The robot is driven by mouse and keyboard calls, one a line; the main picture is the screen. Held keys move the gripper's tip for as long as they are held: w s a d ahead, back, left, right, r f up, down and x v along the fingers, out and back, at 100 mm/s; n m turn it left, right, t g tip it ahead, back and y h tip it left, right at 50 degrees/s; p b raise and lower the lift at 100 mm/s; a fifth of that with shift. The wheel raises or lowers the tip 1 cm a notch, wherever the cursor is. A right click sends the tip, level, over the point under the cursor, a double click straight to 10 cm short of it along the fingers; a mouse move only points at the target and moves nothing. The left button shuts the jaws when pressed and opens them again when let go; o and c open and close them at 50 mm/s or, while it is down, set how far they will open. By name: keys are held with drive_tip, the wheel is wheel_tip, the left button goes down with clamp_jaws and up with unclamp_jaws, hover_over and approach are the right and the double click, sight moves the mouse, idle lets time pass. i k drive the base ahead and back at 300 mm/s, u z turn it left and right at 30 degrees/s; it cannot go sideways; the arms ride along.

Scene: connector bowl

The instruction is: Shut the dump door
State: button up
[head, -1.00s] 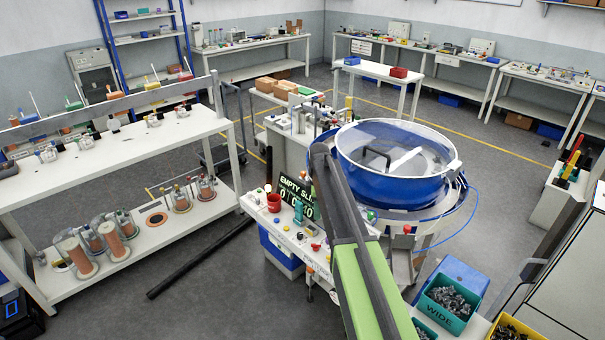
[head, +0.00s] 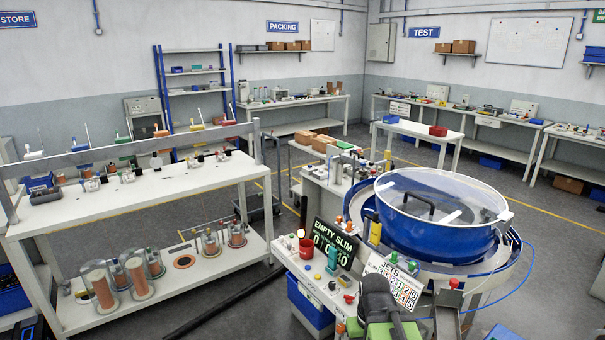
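The connector bowl (head: 432,230) is a blue drum with a clear lid, on the machine at right of centre. I cannot make out a dump door on it for certain, nor whether one stands open or shut. A grey upright metal part (head: 446,318) with a red knob (head: 453,283) stands at the bowl's near side, cut by the bottom edge. My arm shows only as a dark and green piece at the bottom edge, left of that part.
A black display (head: 334,245) reads "EMPTY SLIM" beside a red cup (head: 306,248). A numbered "JETS" panel (head: 396,283) stands before the bowl. A white bench (head: 150,187) with coils below fills the left. Grey floor lies between the benches.

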sight(447, 297)
drive_tip(key=z, duration=0.05)
drive_tip(key=k, duration=1.2)
drive_tip(key=u, duration=0.45)
drive_tip(key=i, duration=1.8)
drive_tip(key=z, duration=0.3)
